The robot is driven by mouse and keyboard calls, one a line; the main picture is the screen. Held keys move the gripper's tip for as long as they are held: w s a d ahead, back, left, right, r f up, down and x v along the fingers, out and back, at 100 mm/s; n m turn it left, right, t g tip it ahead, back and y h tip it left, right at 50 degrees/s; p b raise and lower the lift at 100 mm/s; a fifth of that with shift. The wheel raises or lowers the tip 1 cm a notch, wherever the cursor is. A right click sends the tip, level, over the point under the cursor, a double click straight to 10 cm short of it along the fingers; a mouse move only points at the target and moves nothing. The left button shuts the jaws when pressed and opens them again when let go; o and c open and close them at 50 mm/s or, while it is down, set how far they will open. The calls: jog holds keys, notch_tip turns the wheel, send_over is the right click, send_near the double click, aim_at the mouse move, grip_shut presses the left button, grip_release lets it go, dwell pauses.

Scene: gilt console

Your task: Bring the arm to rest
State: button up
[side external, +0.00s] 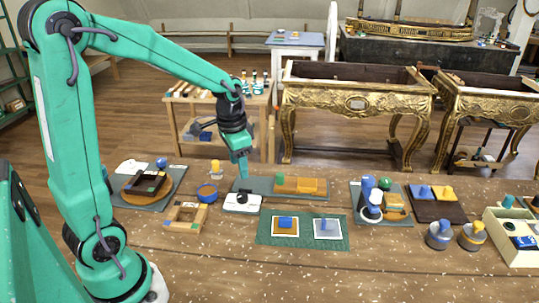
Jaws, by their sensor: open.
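My green arm reaches in from the left and bends down over the table. My gripper (241,172) points down above a small white item with a dark round part (242,201). The jaws are open, and I see nothing held in them. From this view I cannot tell whether the tip touches anything below.
A green mat (303,241) with two framed squares lies in front. Around it are a wooden frame (185,218), a blue ring (207,193), wooden blocks (300,184), blue and white cylinders (370,198), small pots (439,235) and a cream box (498,240). The front table edge area is clear.

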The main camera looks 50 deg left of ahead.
jog(key=s+d+r+n+t, duration=0.1)
jog(key=s+d+r+t, duration=0.1)
jog(key=s+d+r, duration=0.2)
jog(key=s+d+r+n+t, duration=0.1)
jog(key=s+d+r, duration=0.3)
jog(key=s, duration=0.5)
jog(key=shift+d+r+n+t, duration=0.25)
jog(key=shift+r+n+t, duration=0.05)
jog(key=shift+r+t, duration=0.45)
